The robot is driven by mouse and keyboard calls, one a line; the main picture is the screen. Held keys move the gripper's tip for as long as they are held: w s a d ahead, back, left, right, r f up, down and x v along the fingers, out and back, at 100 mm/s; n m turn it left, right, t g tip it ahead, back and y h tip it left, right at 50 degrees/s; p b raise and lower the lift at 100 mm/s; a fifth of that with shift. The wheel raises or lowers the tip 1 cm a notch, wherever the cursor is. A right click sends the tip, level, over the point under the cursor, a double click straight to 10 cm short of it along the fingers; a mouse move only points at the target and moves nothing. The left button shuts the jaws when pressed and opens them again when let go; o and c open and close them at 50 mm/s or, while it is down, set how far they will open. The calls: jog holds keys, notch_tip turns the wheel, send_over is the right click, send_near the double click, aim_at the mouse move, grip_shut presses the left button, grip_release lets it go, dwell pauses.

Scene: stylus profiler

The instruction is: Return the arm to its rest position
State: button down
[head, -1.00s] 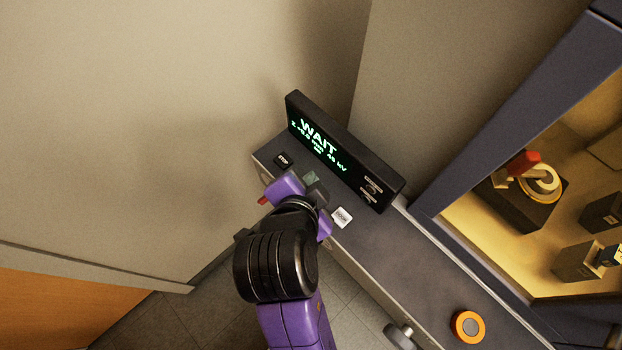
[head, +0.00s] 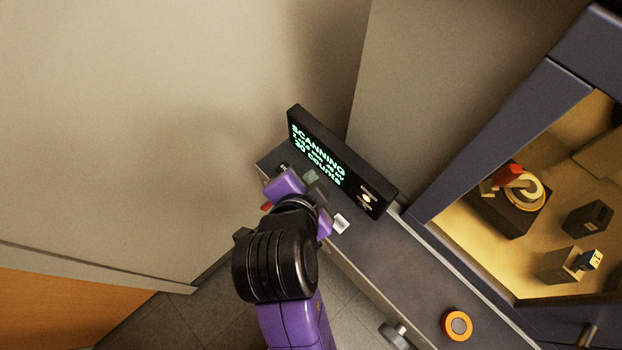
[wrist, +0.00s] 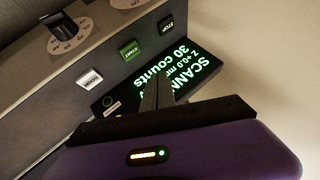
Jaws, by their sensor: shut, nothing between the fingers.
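My purple and black arm reaches up from the bottom of the head view. My gripper (wrist: 157,92) is shut and empty. In the wrist view its fingers lie in front of the display (wrist: 180,75), which reads SCANNING and 30 counts. The display also shows in the head view (head: 330,160). The green START button (wrist: 130,50), the black STOP button (wrist: 166,24) and the white DOOR button (wrist: 90,78) sit on the panel beside it. The fingertips look apart from the buttons in the wrist view; in the head view my wrist hides part of the panel.
An orange-ringed knob (head: 457,325) is on the console's right part. A glazed chamber (head: 480,140) at right holds a stage with a red part (head: 508,174) and dark blocks. The wall at left is bare.

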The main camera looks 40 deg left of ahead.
dwell(0.4)
jog(key=shift+w+a+r+n, duration=0.1)
jog(key=shift+a+r+n, duration=0.1)
jog(key=shift+n, duration=0.1)
jog(key=a+r+n+t+y, duration=0.2)
jog(key=a+r+n+y, duration=0.2)
jog(key=r+n+y, duration=0.15)
jog(key=d+n+t, duration=0.3)
jog(key=d+n, duration=0.1)
jog(key=d, duration=1.5)
jog(key=s+d+f+m+t+h, duration=0.1)
jog(key=s+d+m+h, duration=0.2)
jog(key=s+d+h, duration=0.2)
jog(key=s+d+f+m+t+h, duration=0.1)
jog(key=s+d+m+h, duration=0.3)
jog(key=s+d, duration=0.7)
jog(key=d+h, duration=0.1)
jog(key=d, duration=0.7)
